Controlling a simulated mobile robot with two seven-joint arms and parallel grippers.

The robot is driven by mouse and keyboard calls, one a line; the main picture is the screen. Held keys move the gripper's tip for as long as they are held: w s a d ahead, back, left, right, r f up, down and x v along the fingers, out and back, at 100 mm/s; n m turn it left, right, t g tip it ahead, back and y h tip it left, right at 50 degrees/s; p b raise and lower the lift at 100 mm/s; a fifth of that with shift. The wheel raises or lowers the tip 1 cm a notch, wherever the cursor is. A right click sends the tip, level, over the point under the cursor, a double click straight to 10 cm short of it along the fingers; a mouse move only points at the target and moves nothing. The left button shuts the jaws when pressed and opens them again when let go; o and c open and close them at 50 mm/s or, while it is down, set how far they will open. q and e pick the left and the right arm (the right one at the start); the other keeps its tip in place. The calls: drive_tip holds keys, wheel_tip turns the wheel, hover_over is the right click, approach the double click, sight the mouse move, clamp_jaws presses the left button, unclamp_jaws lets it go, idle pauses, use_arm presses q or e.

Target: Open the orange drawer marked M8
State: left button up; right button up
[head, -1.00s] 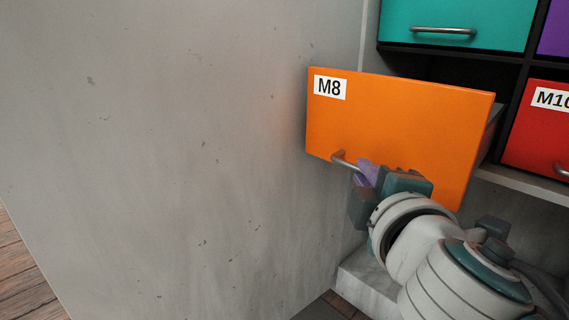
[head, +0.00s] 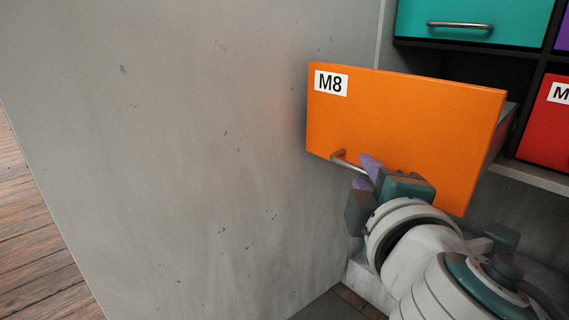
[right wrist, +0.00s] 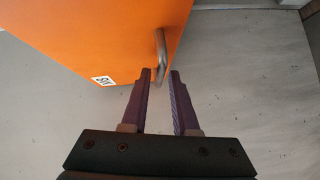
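The orange drawer (head: 400,130) with the white M8 label (head: 331,83) stands pulled out of the cabinet, its side wall showing at the right. Its metal bar handle (head: 345,161) is low on the front; the drawer (right wrist: 110,30) and handle (right wrist: 160,55) also show in the right wrist view. My right gripper (head: 366,174) is at the handle, its purple fingers apart. In the right wrist view the handle end lies between the open fingertips (right wrist: 160,76), with gaps visible. My left gripper is not in view.
A teal drawer (head: 475,14) above and a red drawer (head: 548,135) at the right are shut. A grey wall panel (head: 190,150) fills the left side. Wooden floor (head: 40,240) shows at the lower left.

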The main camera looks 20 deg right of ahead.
drive_tip(key=shift+o, duration=0.9)
drive_tip(key=shift+s+a, duration=0.1)
drive_tip(key=shift+s, duration=0.05)
drive_tip(key=p+v, duration=0.1)
drive_tip(key=v, duration=0.8)
drive_tip(key=shift+s, duration=0.3)
drive_tip(key=shift+a, duration=0.1)
